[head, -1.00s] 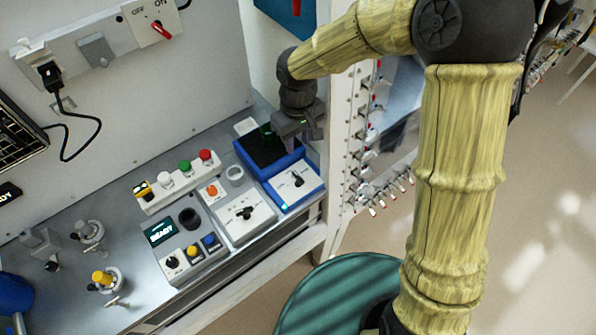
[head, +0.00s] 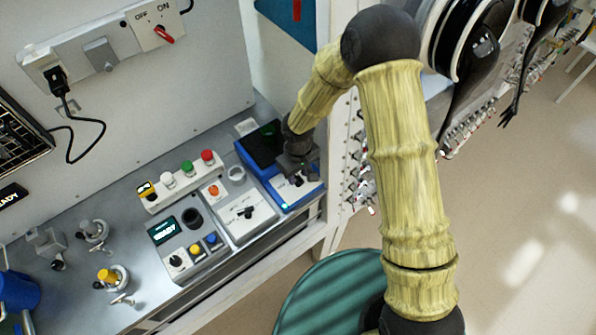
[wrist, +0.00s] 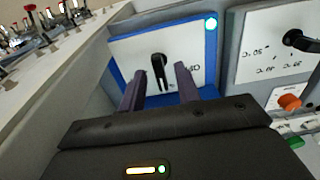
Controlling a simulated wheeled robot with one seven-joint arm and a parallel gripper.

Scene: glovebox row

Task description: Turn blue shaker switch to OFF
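The blue shaker (head: 287,204) stands at the right end of the bench, with a dark top and a white front panel in a blue frame. Its switch, a black lever knob (wrist: 158,68), is on the white panel (wrist: 187,50) in the wrist view. A lit green-white lamp (wrist: 211,23) shows in the panel's corner. My gripper (wrist: 157,85) is open, its two fingers pointing at the panel on either side of the knob's line. Whether they touch anything I cannot tell. In the head view my gripper (head: 298,170) covers much of the panel; the knob is mostly hidden.
A grey device with a black knob (head: 247,212) sits just left of the shaker. A white frame post and a row of small valves (wrist: 60,15) stand close on the other side.

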